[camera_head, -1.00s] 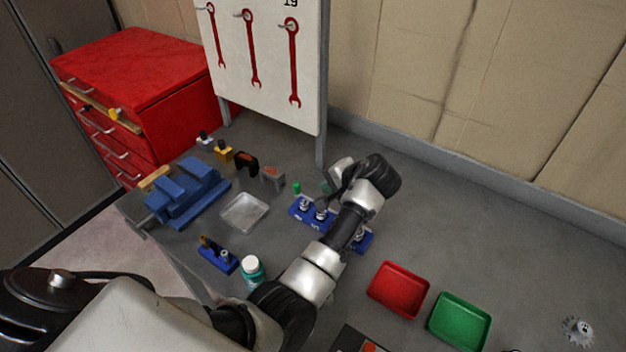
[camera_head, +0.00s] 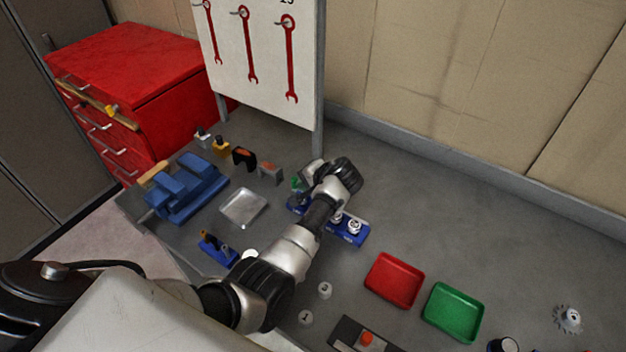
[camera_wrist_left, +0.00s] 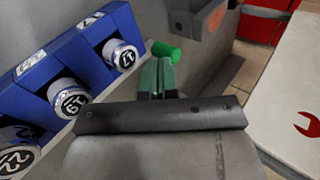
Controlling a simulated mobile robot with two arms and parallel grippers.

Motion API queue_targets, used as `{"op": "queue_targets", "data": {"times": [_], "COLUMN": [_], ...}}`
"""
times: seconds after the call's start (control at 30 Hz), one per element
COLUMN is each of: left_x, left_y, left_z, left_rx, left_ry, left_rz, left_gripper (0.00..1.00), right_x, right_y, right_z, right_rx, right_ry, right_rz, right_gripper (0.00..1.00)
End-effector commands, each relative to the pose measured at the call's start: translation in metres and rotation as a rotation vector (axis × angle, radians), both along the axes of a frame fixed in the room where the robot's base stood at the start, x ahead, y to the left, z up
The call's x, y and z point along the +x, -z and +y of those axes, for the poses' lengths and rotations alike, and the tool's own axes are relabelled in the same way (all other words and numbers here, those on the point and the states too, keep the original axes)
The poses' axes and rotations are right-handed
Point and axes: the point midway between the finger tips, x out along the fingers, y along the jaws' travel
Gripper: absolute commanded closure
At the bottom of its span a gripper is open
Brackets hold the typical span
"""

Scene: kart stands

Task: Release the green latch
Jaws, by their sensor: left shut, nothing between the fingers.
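A green cylinder (camera_wrist_left: 167,52), which looks like the latch, shows in the left wrist view just beyond my fingertips. My left gripper (camera_wrist_left: 157,76) has green fingers pressed together with nothing between them. The fingertips are very close to the green cylinder; I cannot tell whether they touch it. In the head view a green part (camera_head: 296,183) shows at the left end of the blue socket rack (camera_head: 350,232), partly hidden by my left wrist, so I cannot tell cylinder from fingertips. My right gripper is in neither view.
Numbered sockets (camera_wrist_left: 68,95) stand in the blue rack beside the gripper. A grey block with an orange mark (camera_head: 270,172), a clear tray (camera_head: 243,207) and a blue vise (camera_head: 190,190) are to the left. Red (camera_head: 395,280) and green (camera_head: 454,312) trays are at right.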

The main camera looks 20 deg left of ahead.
Motion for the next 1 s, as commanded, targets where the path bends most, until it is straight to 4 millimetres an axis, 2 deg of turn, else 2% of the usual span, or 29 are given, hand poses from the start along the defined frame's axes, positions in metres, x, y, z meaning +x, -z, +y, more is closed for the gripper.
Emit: {"op": "queue_targets", "data": {"times": [0.47, 0.73, 1.0], "left_x": [0.002, 0.006, 0.006], "left_y": [0.005, 0.005, 0.005], "left_z": [0.006, 0.037, 0.039], "left_rx": [-0.001, 0.0, 0.001], "left_ry": [-0.001, -0.001, -0.001], "left_rz": [0.0, 0.0, 0.0], "left_gripper": [1.0, 1.0, 1.0], "right_x": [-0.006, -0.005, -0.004], "right_y": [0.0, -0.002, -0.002], "right_z": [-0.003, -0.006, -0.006], "right_rx": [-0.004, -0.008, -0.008], "right_ry": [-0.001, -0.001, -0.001], "right_rz": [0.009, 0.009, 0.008], "right_gripper": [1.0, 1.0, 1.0]}}
